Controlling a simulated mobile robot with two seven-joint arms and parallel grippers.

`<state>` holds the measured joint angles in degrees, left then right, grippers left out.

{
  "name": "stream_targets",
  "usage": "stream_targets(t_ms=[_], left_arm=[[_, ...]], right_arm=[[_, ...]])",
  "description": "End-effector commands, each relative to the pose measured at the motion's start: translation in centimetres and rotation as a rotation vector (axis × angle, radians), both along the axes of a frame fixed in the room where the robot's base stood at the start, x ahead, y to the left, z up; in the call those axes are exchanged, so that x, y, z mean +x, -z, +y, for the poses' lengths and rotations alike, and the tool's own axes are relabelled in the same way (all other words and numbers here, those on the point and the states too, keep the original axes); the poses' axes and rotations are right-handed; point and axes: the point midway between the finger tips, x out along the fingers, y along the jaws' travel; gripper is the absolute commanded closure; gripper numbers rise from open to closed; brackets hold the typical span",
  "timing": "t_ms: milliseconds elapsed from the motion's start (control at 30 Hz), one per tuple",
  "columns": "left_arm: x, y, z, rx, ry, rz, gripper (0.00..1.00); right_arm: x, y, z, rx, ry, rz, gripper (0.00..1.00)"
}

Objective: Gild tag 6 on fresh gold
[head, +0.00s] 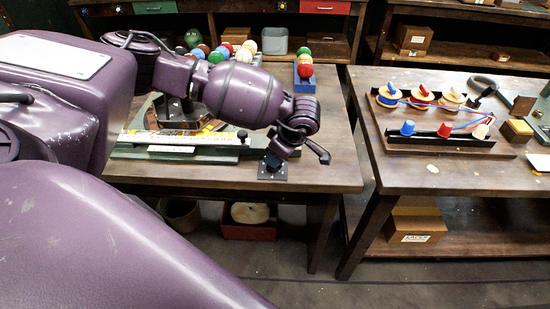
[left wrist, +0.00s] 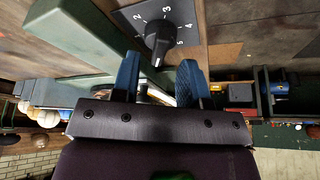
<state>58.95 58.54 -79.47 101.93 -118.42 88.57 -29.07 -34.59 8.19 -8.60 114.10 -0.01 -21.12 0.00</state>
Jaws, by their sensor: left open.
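A black dial plate (head: 272,174) lies at the front right edge of the left table. In the left wrist view the plate (left wrist: 128,14) shows white numbers 2, 3, 4 and 5 around a black knob (left wrist: 158,38). The knob's white mark points down the picture; no number is readable there. My left gripper (head: 273,160) is low over the dial. In the left wrist view its blue fingers (left wrist: 158,64) are open and apart, with the knob's end between or just beyond their tips. A green-based device with a yellow strip (head: 185,138) stands left of it. I cannot make out tag 6.
Several coloured balls (head: 232,52) and a grey bin (head: 275,40) stand at the back. The right table (head: 370,110) holds spools (head: 421,97) and coloured cups (head: 444,130) on a board. A floor gap separates the tables. My left arm hides part of the left table.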

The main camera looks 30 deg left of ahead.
Motion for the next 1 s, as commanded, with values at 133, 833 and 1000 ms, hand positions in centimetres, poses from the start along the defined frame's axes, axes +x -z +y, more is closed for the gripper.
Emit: stream_targets(t_ms=[133,833,1000], left_arm=[[0.0,-2.8,-1.1,0.0,0.002,-0.001,0.6],[0.0,-7.4,-3.0,0.001,-0.002,0.004,0.6],[0.0,-7.4,-3.0,0.001,-0.002,0.004,0.6]], right_arm=[[-0.4,0.1,-0.1,0.0,0.002,0.008,1.0],[0.6,-0.5,0.1,0.001,-0.003,-0.013,1.0],[0.6,-0.5,0.1,0.001,-0.003,-0.014,1.0]])
